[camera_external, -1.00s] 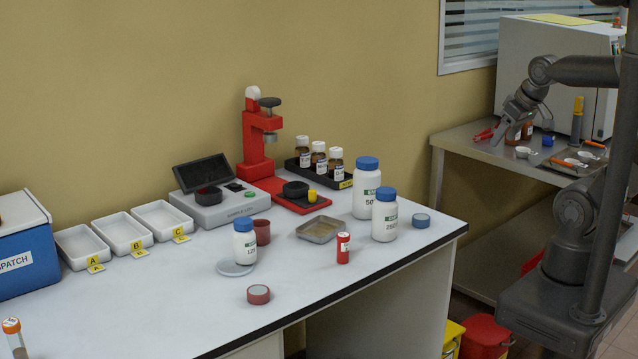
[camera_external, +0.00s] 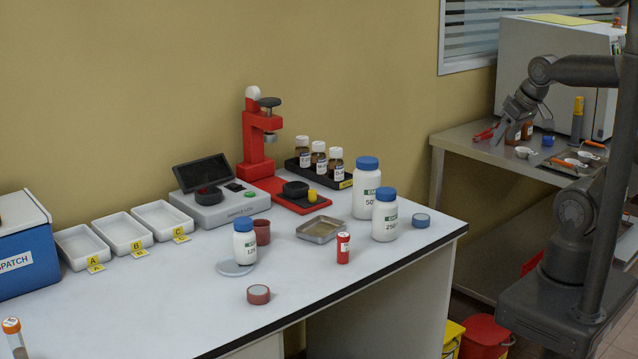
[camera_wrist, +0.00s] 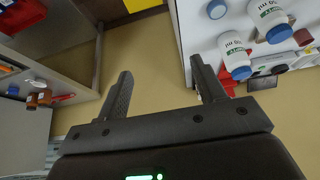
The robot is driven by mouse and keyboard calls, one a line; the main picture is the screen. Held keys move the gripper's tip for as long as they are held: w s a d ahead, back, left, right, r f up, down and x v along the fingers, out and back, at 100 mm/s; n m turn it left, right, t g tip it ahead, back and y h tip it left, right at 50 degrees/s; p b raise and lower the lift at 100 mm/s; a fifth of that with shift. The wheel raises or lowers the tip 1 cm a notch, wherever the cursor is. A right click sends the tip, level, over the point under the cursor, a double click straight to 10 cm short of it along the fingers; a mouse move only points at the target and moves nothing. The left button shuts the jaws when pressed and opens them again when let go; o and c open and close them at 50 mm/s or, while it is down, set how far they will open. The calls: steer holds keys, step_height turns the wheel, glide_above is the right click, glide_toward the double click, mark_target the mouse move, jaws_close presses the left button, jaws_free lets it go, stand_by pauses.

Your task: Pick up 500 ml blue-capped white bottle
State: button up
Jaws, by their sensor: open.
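The 500 ml bottle (camera_external: 366,198), white with a blue cap, stands upright at the back right of the white bench. A slightly smaller white, blue-capped 250 ml bottle (camera_external: 384,224) stands just in front of it, to its right. My gripper (camera_external: 508,128) is well to the right of both, over the steel side table, and points down. In the wrist view my gripper (camera_wrist: 160,68) is open, with nothing between its fingers. The 500 ml bottle (camera_wrist: 233,48) shows there right of the right finger, apart from it, beside the 250 ml bottle (camera_wrist: 266,14).
A smaller blue-capped 125 ml bottle (camera_external: 244,245) stands further left on the bench. A rack (camera_external: 343,184) of brown bottles is behind and left of the 500 ml bottle. A metal tray (camera_external: 321,239) lies left.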

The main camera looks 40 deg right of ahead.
steer(key=o, duration=0.4)
steer(key=shift+w, duration=0.1)
steer(key=m+g, duration=0.1)
steer(key=m, duration=0.2)
glide_toward(370, 160)
steer(key=x, duration=0.3)
steer(key=shift+h, duration=0.3)
steer(key=x, duration=0.4)
steer(key=shift+w+a+f, duration=0.1)
steer(key=shift+a+f, duration=0.15)
steer(key=shift+x, duration=3.05)
